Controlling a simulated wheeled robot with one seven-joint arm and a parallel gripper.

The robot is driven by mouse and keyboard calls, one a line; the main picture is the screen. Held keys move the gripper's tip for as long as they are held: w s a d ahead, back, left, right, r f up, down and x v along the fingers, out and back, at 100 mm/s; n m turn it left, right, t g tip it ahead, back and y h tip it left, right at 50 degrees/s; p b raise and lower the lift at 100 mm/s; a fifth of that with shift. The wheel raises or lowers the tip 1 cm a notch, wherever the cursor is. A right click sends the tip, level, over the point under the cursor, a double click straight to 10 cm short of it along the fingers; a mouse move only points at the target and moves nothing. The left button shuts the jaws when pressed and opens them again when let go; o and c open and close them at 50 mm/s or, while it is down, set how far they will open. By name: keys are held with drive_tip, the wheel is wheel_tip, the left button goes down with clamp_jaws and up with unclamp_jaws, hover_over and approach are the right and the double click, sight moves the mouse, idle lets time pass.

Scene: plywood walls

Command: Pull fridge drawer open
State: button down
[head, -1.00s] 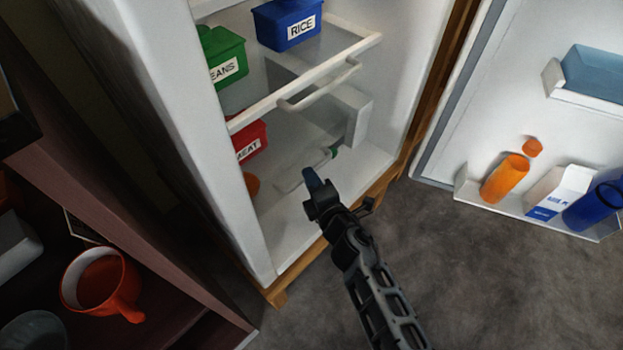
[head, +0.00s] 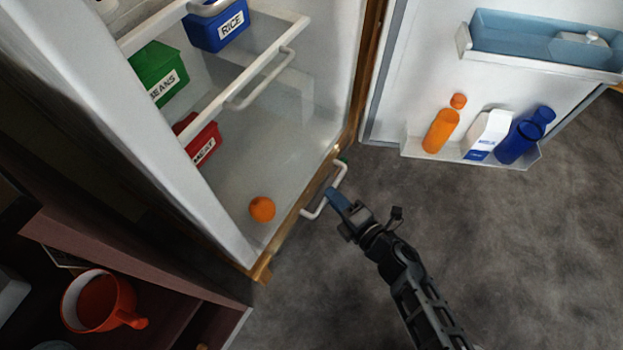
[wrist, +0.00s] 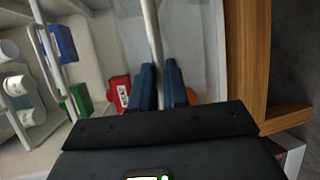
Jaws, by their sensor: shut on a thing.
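The open fridge (head: 310,135) stands on the left in the head view, with its door (head: 390,105) swung wide to the right. A white drawer handle (head: 340,180) sits low, just past the fridge's wooden front edge. My gripper (head: 331,192) is shut on this handle; its blue fingertips partly cover it. In the wrist view, the pale bar of the handle (wrist: 152,30) runs between the two blue fingers (wrist: 159,72). The drawer's own walls are hard to make out. An orange (head: 262,209) lies low in the fridge, near the front.
Blue RICE (head: 215,32), green BEANS (head: 155,75) and red MEAT (head: 198,140) bins sit inside. A second handle (head: 265,85) is higher up. Bottles and a carton fill the door shelf (head: 410,147). A dark cabinet with an orange mug (head: 98,302) stands left. Grey floor (head: 480,230) is clear.

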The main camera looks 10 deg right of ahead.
drive_tip(key=shift+s+d+p, duration=0.25)
drive_tip(key=shift+s+d, duration=0.5)
drive_tip(key=shift+d, duration=0.2)
drive_tip(key=shift+s+d+p, duration=0.2)
drive_tip(key=shift+s+d, duration=0.55)
drive_tip(key=shift+d, duration=0.15)
drive_tip(key=c, duration=1.1)
unclamp_jaws()
drive_tip(key=shift+p+v, duration=0.6)
drive_tip(key=shift+v, duration=3.3)
